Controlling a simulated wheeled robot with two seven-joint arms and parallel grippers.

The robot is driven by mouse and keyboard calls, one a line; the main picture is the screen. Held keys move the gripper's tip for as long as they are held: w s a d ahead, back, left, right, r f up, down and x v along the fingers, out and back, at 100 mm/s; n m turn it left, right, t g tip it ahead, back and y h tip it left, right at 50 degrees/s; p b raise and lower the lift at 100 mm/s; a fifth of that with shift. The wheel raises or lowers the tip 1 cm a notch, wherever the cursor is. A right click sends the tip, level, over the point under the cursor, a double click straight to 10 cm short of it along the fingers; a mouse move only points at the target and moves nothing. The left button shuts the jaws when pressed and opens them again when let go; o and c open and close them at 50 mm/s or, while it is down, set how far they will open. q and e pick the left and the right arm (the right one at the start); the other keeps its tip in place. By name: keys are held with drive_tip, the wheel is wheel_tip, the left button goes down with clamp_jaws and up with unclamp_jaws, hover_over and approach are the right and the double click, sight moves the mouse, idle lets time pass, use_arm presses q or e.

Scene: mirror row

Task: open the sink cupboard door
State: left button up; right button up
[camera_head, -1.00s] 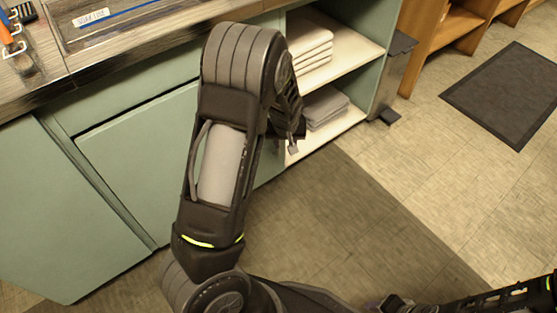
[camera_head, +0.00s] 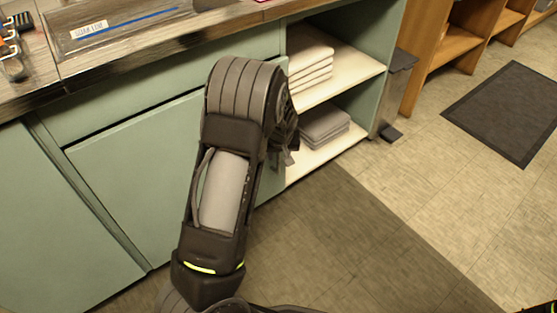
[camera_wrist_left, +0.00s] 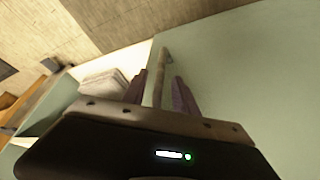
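The pale green cupboard door (camera_head: 135,165) stands shut beneath the counter in the head view, partly hidden behind my left arm. Its green face fills the right of the left wrist view (camera_wrist_left: 245,75). A slim bar handle (camera_wrist_left: 164,62) stands out from the door near its edge. My left gripper (camera_wrist_left: 160,92) is open, with one finger on each side of the handle and small gaps visible. In the head view my left gripper (camera_head: 287,140) is mostly hidden behind its own arm. My right gripper is not in view.
To the right of the door, open shelves hold folded white towels (camera_head: 309,58) and grey towels (camera_head: 324,125). A grey bin (camera_head: 393,95) stands beside them. A dark mat (camera_head: 508,112) lies on the tiled floor. The counter (camera_head: 150,45) runs above.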

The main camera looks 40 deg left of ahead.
sight(278, 156)
use_arm(q)
drive_tip(key=b+x, duration=0.1)
drive_tip(key=x, duration=0.2)
drive_tip(key=shift+f, duration=0.15)
drive_tip(key=shift+w, duration=0.1)
drive_tip(key=shift+c, duration=0.2)
clamp_jaws()
idle(1.0)
